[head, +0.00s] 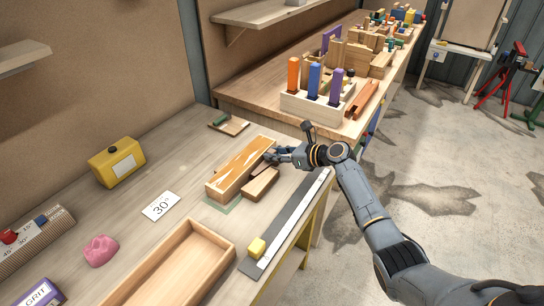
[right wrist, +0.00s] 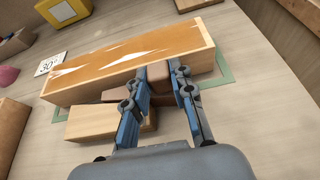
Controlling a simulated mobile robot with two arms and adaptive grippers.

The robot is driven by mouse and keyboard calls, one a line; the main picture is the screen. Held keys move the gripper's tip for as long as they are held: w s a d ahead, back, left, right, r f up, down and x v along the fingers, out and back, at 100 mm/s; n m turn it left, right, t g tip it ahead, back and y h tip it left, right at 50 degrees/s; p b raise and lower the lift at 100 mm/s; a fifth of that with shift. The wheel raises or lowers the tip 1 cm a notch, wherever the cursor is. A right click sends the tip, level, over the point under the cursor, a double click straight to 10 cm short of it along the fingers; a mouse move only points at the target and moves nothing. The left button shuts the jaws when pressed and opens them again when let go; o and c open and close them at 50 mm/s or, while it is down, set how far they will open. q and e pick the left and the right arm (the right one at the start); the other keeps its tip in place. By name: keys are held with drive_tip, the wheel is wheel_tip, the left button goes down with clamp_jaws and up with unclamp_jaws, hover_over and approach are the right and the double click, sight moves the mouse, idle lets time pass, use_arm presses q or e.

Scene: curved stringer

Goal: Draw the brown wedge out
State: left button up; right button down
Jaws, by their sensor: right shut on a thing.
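The brown wedge (right wrist: 180,84) shows in the right wrist view between the fingers of my right gripper (right wrist: 165,80), against the near long side of a long wooden piece (right wrist: 130,62). My right gripper is shut on it. The fingers hide part of the wedge, so I cannot tell how far it reaches under the long piece. In the head view my right gripper (head: 271,157) is at the right side of the long piece (head: 240,166), near its far end. A pale wood block (head: 260,184) lies just beside the fingers. My left gripper is not in view.
A wooden tray (head: 170,268), a "30" card (head: 161,206), a yellow box (head: 116,161) and a pink lump (head: 100,250) lie to the left. Bare bench surrounds the card.

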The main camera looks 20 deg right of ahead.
drive_tip(key=shift+d+r, duration=0.1)
drive_tip(key=shift+d, duration=0.1)
drive_tip(key=c, duration=1.3)
unclamp_jaws()
drive_tip(key=shift+w, duration=0.1)
drive_tip(key=shift+o, duration=0.9)
drive_tip(key=shift+d, duration=0.1)
drive_tip(key=v, duration=1.2)
